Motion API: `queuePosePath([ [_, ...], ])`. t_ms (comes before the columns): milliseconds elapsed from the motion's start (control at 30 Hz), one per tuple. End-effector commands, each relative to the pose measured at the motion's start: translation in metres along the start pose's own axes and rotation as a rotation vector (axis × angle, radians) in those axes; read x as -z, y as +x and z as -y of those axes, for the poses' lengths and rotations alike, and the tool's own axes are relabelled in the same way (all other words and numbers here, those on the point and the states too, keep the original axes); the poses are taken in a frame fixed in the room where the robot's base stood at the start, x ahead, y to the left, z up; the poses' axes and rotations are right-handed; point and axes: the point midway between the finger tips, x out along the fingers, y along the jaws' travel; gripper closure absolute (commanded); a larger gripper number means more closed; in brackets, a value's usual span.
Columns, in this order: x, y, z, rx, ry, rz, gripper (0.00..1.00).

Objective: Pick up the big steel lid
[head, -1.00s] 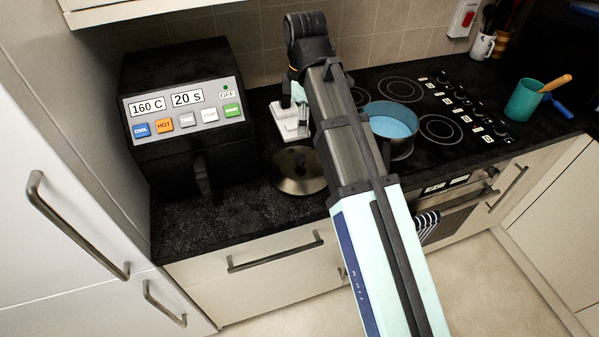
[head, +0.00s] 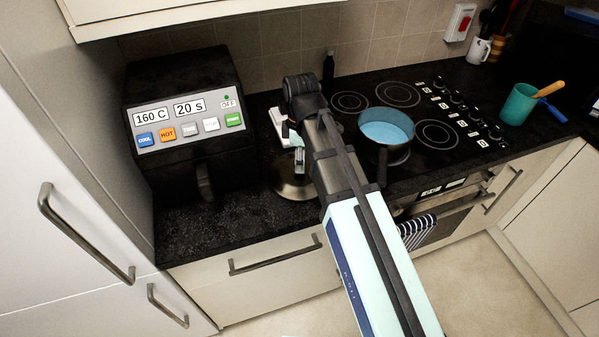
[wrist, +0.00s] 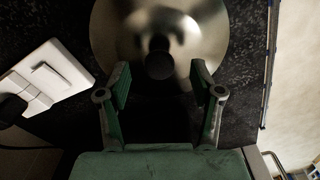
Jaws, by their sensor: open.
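The big steel lid (head: 288,190) lies on the black counter, between the black appliance and my arm. In the wrist view the round steel lid (wrist: 205,42) fills the top middle, with a dark round knob (wrist: 160,62) at its centre. My gripper (wrist: 160,78) is open and empty, its two green-padded fingers apart. In the wrist picture the knob lies just beyond the fingertips, between their lines. In the head view my gripper (head: 299,160) is small and partly hidden by my arm, over the lid's far part. The height gap to the lid is hard to tell.
A black appliance (head: 190,125) with buttons stands left of the lid. A white socket block (wrist: 50,80) is close to the gripper's left. A blue-filled pan (head: 386,130) sits on the hob to the right. The counter's front edge (head: 240,245) is near the lid.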

Motion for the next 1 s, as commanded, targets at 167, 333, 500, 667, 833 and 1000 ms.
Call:
queuePosePath([
  [167, 0.003, 0.019, 0.000, 0.003, 0.000, 0.001, 0.35],
  [333, 0.003, 0.032, 0.000, 0.002, 0.000, 0.001, 0.35],
  [500, 0.003, 0.034, -0.001, 0.000, 0.000, 0.000, 0.35],
  [667, 0.003, 0.034, -0.001, 0.000, 0.000, 0.000, 0.45],
  [833, 0.003, 0.034, -0.001, 0.000, 0.000, 0.000, 1.00],
  [1000, 0.003, 0.034, -0.001, 0.001, 0.001, 0.000, 1.00],
])
